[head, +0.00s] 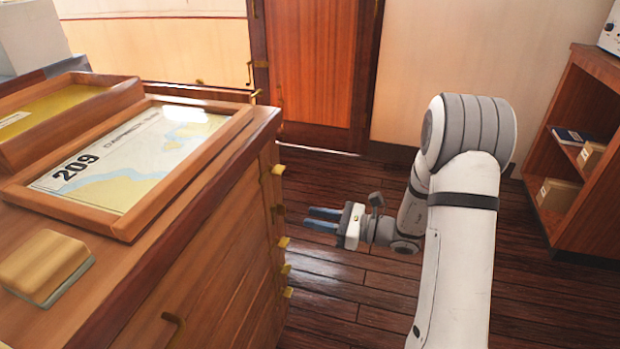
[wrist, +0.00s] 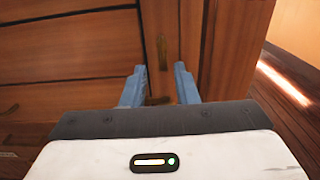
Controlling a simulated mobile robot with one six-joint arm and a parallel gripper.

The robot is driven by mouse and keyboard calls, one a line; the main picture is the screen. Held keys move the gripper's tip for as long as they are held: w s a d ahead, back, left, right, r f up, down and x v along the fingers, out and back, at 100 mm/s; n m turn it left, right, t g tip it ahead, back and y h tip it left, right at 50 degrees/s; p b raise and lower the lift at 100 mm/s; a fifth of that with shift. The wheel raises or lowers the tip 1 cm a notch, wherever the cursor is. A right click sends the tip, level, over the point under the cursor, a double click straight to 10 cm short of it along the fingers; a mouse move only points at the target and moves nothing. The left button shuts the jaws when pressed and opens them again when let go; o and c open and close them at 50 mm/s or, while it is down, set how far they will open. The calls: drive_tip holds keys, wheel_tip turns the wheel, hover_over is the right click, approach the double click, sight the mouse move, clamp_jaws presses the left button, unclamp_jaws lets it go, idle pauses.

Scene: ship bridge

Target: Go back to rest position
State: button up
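My gripper (head: 322,219) is in the middle of the head view, to the right of the wooden chart cabinet (head: 200,262) and below its top. Its two blue fingers are apart with nothing between them, pointing toward the cabinet's side. In the wrist view the open fingers (wrist: 160,88) face the cabinet's wooden front (wrist: 70,55), with a brass fitting (wrist: 161,52) seen beyond and between them. I cannot tell whether the fingers touch the wood. My arm reaches up from the lower right of the head view and bends down to the gripper.
On the cabinet top lie a framed chart (head: 130,170) marked 209, a wooden tray (head: 125,92) and a tan block (head: 45,262). A shelf unit (head: 597,70) with boxes stands at right. A wooden door (head: 315,60) is behind. Dark floor (head: 340,290) between is clear.

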drive_tip(key=s+a+r+n+g+h+p, duration=0.2)
drive_tip(key=s+r+n+g+h+p, duration=0.55)
drive_tip(key=s+r+n+p, duration=0.8)
drive_tip(key=s+d+r+n+t+h+p, duration=0.2)
drive_tip(key=s+d+r+n+h+p, duration=0.1)
drive_tip(key=r, duration=0.5)
drive_tip(key=s+d+r+n+t+h+p, duration=0.2)
drive_tip(key=s+d+r+n+h+p, duration=0.1)
drive_tip(key=d+r, duration=0.5)
drive_tip(key=s+h+p, duration=0.1)
drive_tip(key=h+p, duration=0.1)
drive_tip(key=h, duration=0.1)
drive_tip(key=shift+s+d+r, duration=0.25)
drive_tip(key=shift+s+r, duration=0.05)
drive_tip(key=shift+s, duration=0.05)
drive_tip(key=shift+h, duration=0.25)
